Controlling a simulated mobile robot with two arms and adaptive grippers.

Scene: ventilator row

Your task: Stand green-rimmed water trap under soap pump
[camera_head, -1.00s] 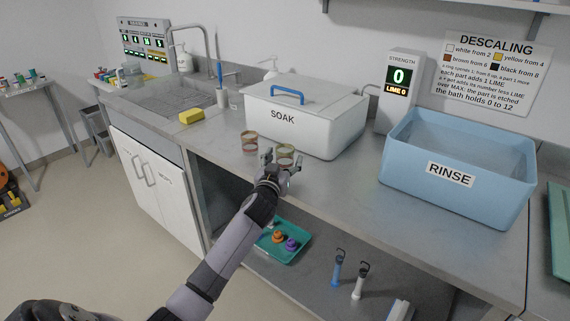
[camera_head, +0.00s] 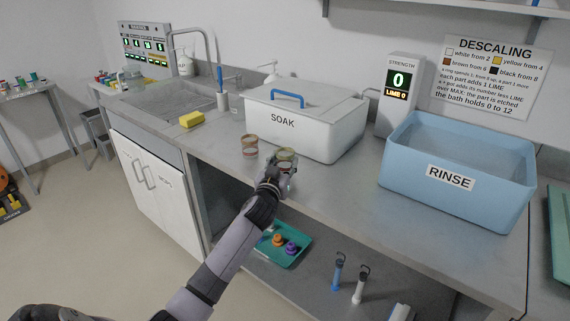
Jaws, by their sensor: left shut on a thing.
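The green-rimmed water trap (camera_head: 286,154) is a small clear cup on the counter in front of the SOAK tub. My left gripper (camera_head: 281,161) is shut on it, and the fingers hide its lower part, so I cannot tell whether it touches the counter. A similar trap with a brownish rim (camera_head: 249,146) stands just left of it, apart from the gripper. A white soap pump bottle (camera_head: 185,64) stands at the back left behind the sink, partly hidden by the tap. My right gripper is not in view.
The lidded SOAK tub (camera_head: 310,136) and blue RINSE tub (camera_head: 455,187) stand on the counter. A yellow sponge (camera_head: 191,119), a cup with a brush (camera_head: 222,101) and the tap (camera_head: 208,60) are near the sink. A teal tray (camera_head: 291,262) lies on the shelf below.

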